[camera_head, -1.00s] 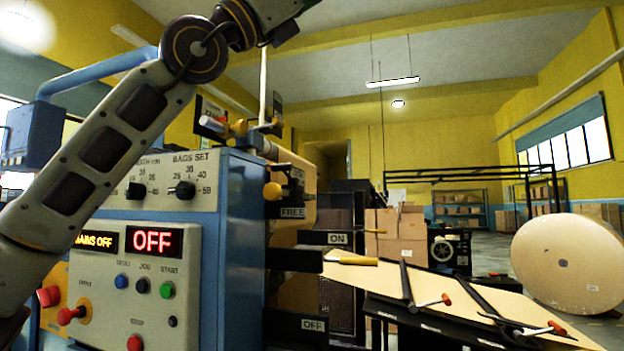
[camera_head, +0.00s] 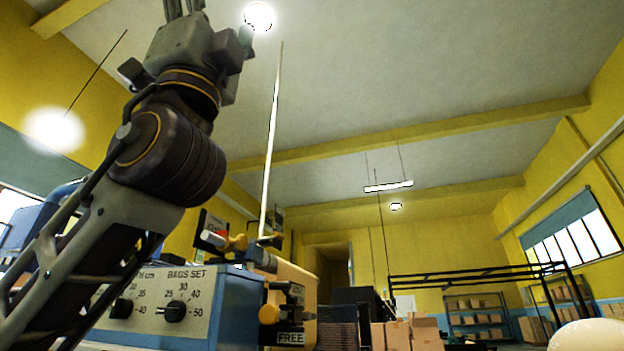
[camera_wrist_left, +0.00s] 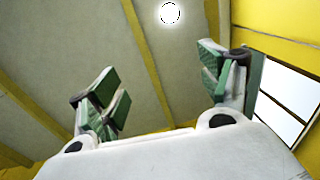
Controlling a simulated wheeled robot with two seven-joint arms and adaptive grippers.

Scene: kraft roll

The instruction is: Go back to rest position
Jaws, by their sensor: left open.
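My left arm comes in from the left in the head view and points upward, with the base of its gripper at the top edge and the fingertips cut off. In the left wrist view my left gripper (camera_wrist_left: 160,92) is open, its green-padded fingers wide apart with nothing between them. Behind them are only the ceiling, a lamp, a yellow wall and a window.
The blue bag machine (camera_head: 232,305) with its dial panel stands close below and behind my left arm. A thin upright pole (camera_head: 270,150) rises above it. Cardboard boxes (camera_head: 408,332) and a black frame (camera_head: 475,275) stand farther back.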

